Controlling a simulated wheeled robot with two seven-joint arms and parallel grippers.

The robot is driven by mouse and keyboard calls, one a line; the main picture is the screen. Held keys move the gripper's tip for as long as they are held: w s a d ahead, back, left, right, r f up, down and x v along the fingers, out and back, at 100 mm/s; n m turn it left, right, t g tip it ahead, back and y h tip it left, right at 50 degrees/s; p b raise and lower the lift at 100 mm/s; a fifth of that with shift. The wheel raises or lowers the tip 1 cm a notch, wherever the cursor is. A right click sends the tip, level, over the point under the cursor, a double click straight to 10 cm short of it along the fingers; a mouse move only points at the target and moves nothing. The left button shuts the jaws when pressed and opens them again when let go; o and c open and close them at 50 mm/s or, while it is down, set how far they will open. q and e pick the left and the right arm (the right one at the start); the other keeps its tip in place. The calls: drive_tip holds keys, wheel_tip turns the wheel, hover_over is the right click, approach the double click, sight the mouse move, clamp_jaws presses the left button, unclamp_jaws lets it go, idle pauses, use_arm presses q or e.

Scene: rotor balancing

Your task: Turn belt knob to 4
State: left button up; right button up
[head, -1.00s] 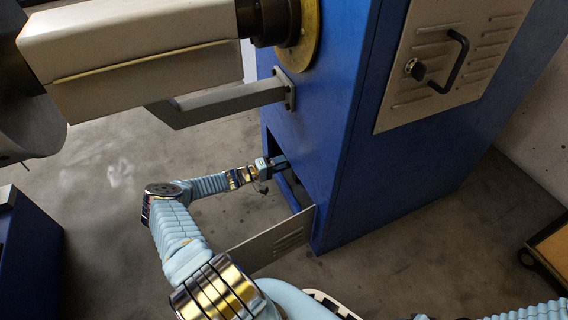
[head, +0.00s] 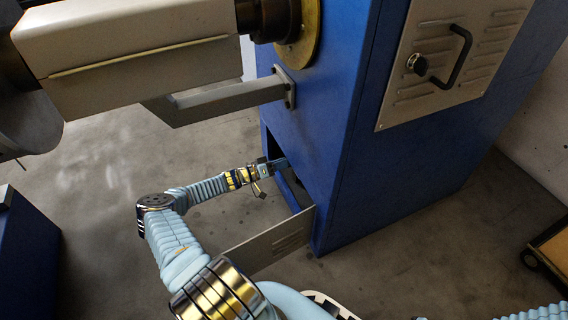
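The blue machine cabinet (head: 345,170) stands in the middle, with a dark opening low on its left face. My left arm comes up from the bottom and bends right. Its gripper (head: 276,164) is at the mouth of this opening, and its fingers point inside. Whether the fingers are open or shut is too small to tell. The belt knob cannot be made out; the inside of the opening is dark and partly hidden. My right gripper is not in view; only a bit of pale blue arm shows at the bottom right.
An opened grey panel (head: 268,243) stands out from the cabinet below the opening, beside my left arm. A grey bracket (head: 225,101) and a beige beam (head: 130,50) overhang it. A vented door (head: 455,60) with a black handle is at upper right. A wheeled cart (head: 552,252) is at right.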

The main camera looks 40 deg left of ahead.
use_arm(q)
drive_tip(key=shift+d+f, duration=0.15)
idle(0.3)
drive_tip(key=o, duration=1.1)
drive_tip(key=shift+c, duration=0.2)
drive_tip(key=p+v, duration=0.1)
drive_tip(key=v, duration=1.3)
drive_tip(key=shift+w, duration=0.15)
